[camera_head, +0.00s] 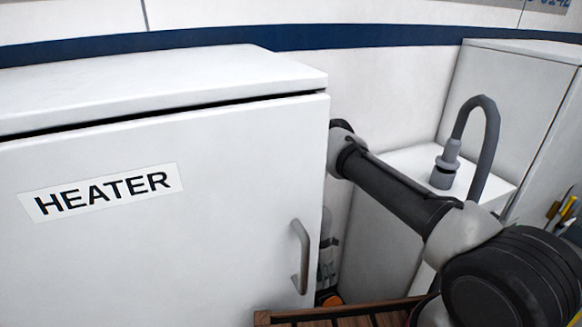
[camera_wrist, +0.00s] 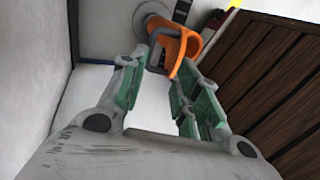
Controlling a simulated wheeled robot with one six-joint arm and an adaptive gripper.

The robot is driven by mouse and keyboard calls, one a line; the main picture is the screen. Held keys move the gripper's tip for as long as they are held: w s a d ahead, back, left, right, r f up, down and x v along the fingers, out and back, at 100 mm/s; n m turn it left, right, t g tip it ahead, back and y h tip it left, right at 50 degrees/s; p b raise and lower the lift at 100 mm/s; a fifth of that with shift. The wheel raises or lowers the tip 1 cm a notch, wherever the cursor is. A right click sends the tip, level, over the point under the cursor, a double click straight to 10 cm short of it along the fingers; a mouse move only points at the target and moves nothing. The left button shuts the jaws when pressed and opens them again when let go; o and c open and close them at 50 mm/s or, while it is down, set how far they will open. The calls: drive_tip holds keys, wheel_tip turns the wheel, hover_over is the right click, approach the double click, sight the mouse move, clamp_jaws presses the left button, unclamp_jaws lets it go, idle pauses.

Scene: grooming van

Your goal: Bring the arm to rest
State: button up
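My gripper (camera_wrist: 162,66) is in the wrist view, its two green-padded fingers spread apart with a gap between them. No held object shows between the pads. An orange curved part (camera_wrist: 190,42) lies around and beyond the fingertips; whether a finger touches it I cannot tell. In the head view my arm (camera_head: 395,192) runs from the lower right up to a joint beside the heater cabinet (camera_head: 120,240). My gripper is not clearly visible there, as the cabinet's edge hides part of that space.
The cabinet has a grey handle (camera_head: 301,257) near its right edge. A white unit with a grey curved tap (camera_head: 487,130) stands behind my arm. Brown wooden slats (camera_head: 335,314) lie low in front; wooden slats (camera_wrist: 255,75) also fill the wrist view's right side.

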drive_tip(key=s+m, duration=0.1)
drive_tip(key=s, duration=0.1)
drive_tip(key=s+d+m+g, duration=0.1)
drive_tip(key=s+m, duration=0.1)
drive_tip(key=s+d+r+m, duration=0.1)
drive_tip(key=s+m, duration=0.1)
drive_tip(key=shift+d+r+g+h, duration=0.1)
drive_tip(key=shift+d+g+h, duration=0.1)
drive_tip(key=shift+g+h, duration=0.2)
drive_tip(key=s+d+r+m, duration=0.15)
drive_tip(key=r+m, duration=0.25)
drive_tip(key=r, duration=1)
drive_tip(key=s+d+r+m+t+y, duration=0.1)
drive_tip(key=d+r+m, duration=0.25)
drive_tip(key=r, duration=1.05)
drive_tip(key=s+d+r+m, duration=0.15)
drive_tip(key=r+m, duration=0.35)
drive_tip(key=r, duration=0.8)
drive_tip(key=s+d+r+m+t, duration=0.2)
drive_tip(key=s+d+r+t, duration=0.2)
drive_tip(key=s+r, duration=0.3)
drive_tip(key=s+d+r+m+t+y, duration=0.1)
drive_tip(key=s+d+r+t, duration=0.3)
drive_tip(key=r, duration=1.2)
drive_tip(key=s+m+t, duration=0.1)
drive_tip(key=s, duration=0.3)
